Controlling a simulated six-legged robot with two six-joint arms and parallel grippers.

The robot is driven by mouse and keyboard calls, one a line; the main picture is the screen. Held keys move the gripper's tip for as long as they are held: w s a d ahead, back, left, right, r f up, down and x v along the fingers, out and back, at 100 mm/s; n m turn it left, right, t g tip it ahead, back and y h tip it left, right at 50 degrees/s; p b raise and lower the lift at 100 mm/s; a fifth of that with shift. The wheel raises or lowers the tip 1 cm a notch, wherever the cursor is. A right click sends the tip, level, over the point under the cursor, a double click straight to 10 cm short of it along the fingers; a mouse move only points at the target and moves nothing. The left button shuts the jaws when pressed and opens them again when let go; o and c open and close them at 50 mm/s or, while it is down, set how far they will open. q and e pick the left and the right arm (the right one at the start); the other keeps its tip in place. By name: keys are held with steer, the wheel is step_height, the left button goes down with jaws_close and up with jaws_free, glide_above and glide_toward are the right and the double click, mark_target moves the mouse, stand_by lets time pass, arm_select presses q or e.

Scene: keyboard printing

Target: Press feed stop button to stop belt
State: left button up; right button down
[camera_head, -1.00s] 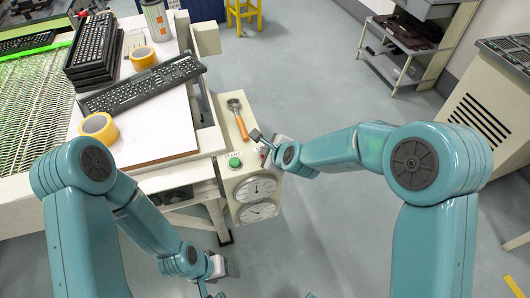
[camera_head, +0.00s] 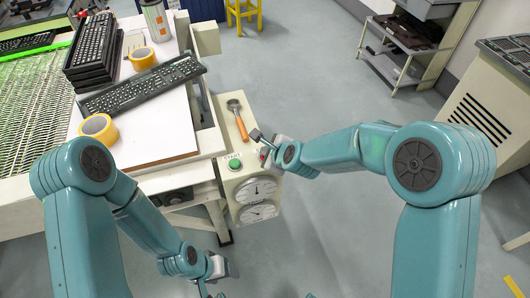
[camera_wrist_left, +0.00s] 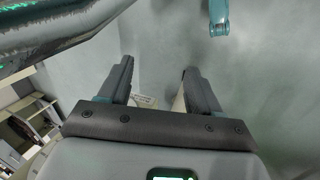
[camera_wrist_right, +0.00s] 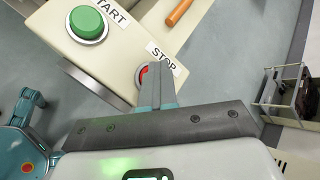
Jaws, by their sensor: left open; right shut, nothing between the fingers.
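The control box (camera_head: 241,153) stands beside the table with a green START button (camera_head: 235,164) on its top; the green button (camera_wrist_right: 87,22) also shows in the right wrist view. The red stop button (camera_wrist_right: 143,74), by the STOP label, is mostly hidden behind my right fingers in the right wrist view. My right gripper (camera_head: 256,137) is shut and empty, with its fingertips (camera_wrist_right: 153,68) right over or at the red button; I cannot tell if they press it. My left gripper (camera_wrist_left: 158,75) is open and empty, low over the floor, away from the box.
The belt (camera_head: 38,92) lies at the far left under a green light line. A keyboard (camera_head: 142,85), a keyboard stack (camera_head: 90,45) and tape rolls (camera_head: 99,128) lie on the table.

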steer(key=shift+s+f, duration=0.3)
steer(key=shift+f, duration=0.1)
steer(key=r+p, duration=0.2)
steer(key=r, duration=0.1)
steer(key=r+p, duration=0.3)
steer(key=shift+w+r, duration=0.2)
steer(key=shift+r, duration=0.1)
arm_select(q)
step_height(320, 180, up, 5)
